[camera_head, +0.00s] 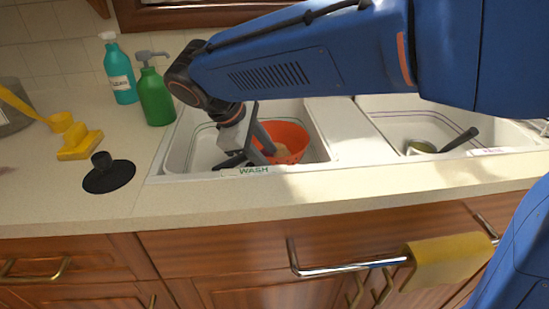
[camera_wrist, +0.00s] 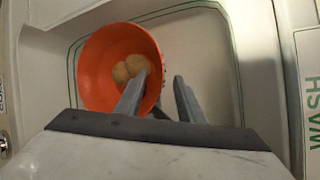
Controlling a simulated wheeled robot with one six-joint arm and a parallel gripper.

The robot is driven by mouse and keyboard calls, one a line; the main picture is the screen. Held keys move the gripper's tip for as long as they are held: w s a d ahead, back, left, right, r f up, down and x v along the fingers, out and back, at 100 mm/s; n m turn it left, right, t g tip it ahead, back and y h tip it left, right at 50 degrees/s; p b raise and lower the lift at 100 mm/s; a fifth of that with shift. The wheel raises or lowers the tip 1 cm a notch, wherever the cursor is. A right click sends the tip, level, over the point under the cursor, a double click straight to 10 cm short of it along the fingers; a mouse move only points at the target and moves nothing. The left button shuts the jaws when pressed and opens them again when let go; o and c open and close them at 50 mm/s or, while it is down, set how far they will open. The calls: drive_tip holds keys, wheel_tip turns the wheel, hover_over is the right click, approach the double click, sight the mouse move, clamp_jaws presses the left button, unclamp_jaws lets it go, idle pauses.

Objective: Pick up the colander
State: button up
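An orange colander (camera_head: 290,133) sits in the left basin of the sink, and it also shows in the wrist view (camera_wrist: 95,60). Two round tan items (camera_wrist: 130,67) lie inside it. My gripper (camera_head: 252,152) reaches down into the basin at the colander's left side in the head view. In the wrist view my gripper (camera_wrist: 160,77) has its fingers apart, with one over the inside of the colander and the other outside its wall. The rim passes between them, with gaps visible. The lower part of the colander's wall near the fingers is partly hidden.
The right basin holds a dark-handled utensil (camera_head: 458,139).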

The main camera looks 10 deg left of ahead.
drive_tip(key=shift+x, duration=1.5)
clamp_jaws()
drive_tip(key=shift+r, duration=0.1)
